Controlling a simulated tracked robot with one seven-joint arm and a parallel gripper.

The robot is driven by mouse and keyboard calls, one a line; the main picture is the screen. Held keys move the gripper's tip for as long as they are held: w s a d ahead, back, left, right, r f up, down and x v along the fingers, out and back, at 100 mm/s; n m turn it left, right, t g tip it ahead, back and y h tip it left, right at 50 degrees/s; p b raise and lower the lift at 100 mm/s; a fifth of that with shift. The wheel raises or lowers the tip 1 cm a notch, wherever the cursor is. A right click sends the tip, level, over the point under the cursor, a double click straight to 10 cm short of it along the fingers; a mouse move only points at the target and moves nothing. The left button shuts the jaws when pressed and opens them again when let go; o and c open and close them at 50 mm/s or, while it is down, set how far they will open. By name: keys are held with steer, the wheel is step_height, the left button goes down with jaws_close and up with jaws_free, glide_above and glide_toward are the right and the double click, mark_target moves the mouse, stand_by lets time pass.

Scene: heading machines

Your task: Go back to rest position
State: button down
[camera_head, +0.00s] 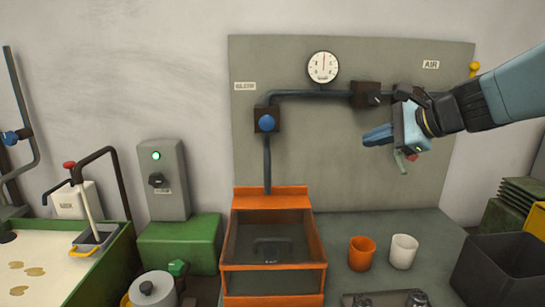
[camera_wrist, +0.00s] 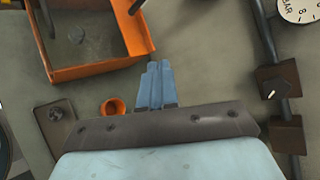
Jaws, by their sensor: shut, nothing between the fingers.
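My gripper (camera_head: 368,139) is at the right of the head view, held up in the air in front of the grey back panel (camera_head: 330,140). Its blue fingers point left and lie together, with nothing between them. In the wrist view, the fingers of my gripper (camera_wrist: 158,70) are also side by side and empty. My arm reaches in from the right edge of the head view. The gripper is above the level of the orange cup (camera_head: 361,254) and the white cup (camera_head: 403,252), apart from both.
An orange-framed box (camera_head: 273,268) stands centre front. Above it are a pipe with a blue knob (camera_head: 267,123), a round gauge (camera_head: 323,67) and a dark valve block (camera_head: 367,95) close to my gripper. A dark bin (camera_head: 500,270) is at right, a green-rimmed tank (camera_head: 118,262) at left.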

steer(key=s+d+f+n+g+h, duration=0.1)
steer(key=s+f+n+g+h, duration=0.1)
steer(key=s+f+n+h, duration=0.2)
steer(key=s+f+n+g+h, duration=0.1)
steer(key=s+f+n+h, duration=0.2)
steer(key=s+n, duration=0.7)
steer(key=f+n, duration=0.2)
steer(key=shift+d+n+g+h, duration=0.35)
steer(key=shift+n+g+h, duration=0.05)
